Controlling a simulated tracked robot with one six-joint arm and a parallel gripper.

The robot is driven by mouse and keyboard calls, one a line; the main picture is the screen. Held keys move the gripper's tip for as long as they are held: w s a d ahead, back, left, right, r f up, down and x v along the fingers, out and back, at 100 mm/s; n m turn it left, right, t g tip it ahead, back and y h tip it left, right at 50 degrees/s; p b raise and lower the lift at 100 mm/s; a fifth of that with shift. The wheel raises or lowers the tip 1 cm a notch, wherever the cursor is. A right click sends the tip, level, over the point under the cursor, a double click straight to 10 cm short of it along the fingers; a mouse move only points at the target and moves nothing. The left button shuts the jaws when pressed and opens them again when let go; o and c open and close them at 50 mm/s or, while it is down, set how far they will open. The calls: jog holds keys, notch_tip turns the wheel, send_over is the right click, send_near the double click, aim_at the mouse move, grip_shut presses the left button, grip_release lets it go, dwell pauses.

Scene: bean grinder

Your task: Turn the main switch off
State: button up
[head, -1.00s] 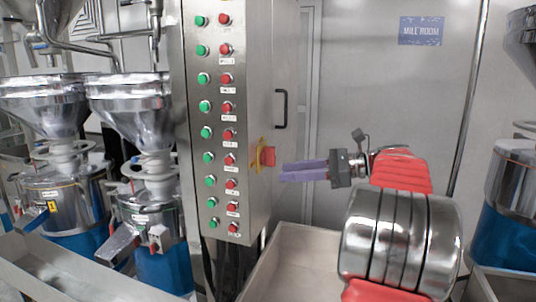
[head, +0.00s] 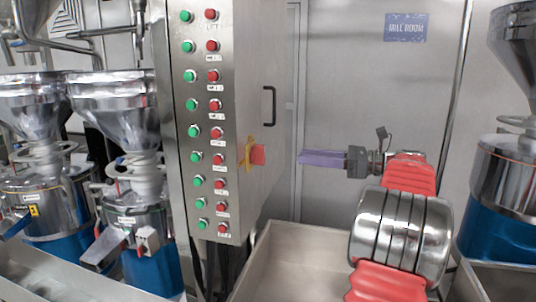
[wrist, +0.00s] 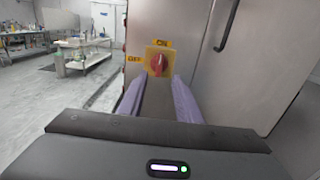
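The main switch is a red rotary knob (wrist: 158,63) on a yellow plate, with yellow labels above it and to its left. The top label seems to read ON and the left one OFF. The knob's exact angle is hard to tell. In the head view the red knob (head: 258,154) sticks out from the right side of the steel control cabinet (head: 262,60). My gripper (head: 300,157) has purple fingers pointing left at about knob height, with a gap to the knob. In the wrist view my gripper (wrist: 155,85) is open and empty, its fingers on either side below the knob.
Green and red buttons (head: 217,131) line the cabinet front. A black door handle (head: 269,106) stands above and right of the knob. A steel trough (head: 285,262) lies below. Mills with hoppers (head: 115,105) stand at the left.

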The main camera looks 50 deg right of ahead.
aim_at(259, 155)
jog(key=x, duration=1.2)
jog(key=shift+w, duration=0.1)
jog(key=shift+c, duration=0.4)
grip_shut()
